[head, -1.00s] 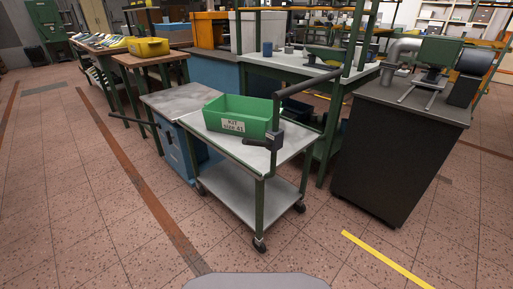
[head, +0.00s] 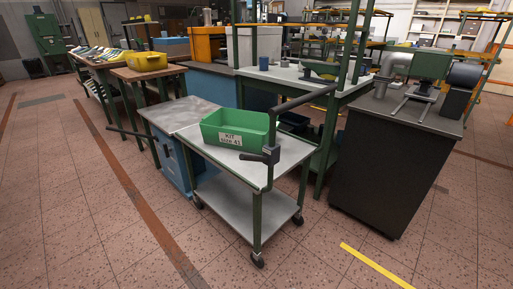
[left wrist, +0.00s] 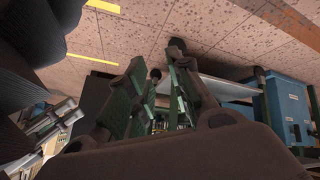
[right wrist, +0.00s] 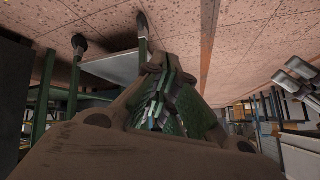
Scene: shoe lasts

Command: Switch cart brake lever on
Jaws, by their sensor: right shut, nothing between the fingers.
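The cart (head: 228,187) stands ahead in the head view, with green legs, grey shelves and black casters. A black lever (head: 254,158) sticks out to the left from the cart's near upright, below the dark push handle (head: 303,99). A green bin (head: 235,130) labelled KIT size 41 sits on its top shelf. Neither gripper shows in the head view. My left gripper (left wrist: 155,85) is open and empty in the left wrist view, with parts of the cart beyond it. My right gripper (right wrist: 168,75) is shut and empty in the right wrist view, apart from the cart.
A dark cabinet (head: 385,165) with a machine on top stands right of the cart. A blue cabinet (head: 172,150) and a green-framed workbench (head: 315,82) stand behind it. The tiled floor in front is clear, with a yellow line (head: 376,265) at right.

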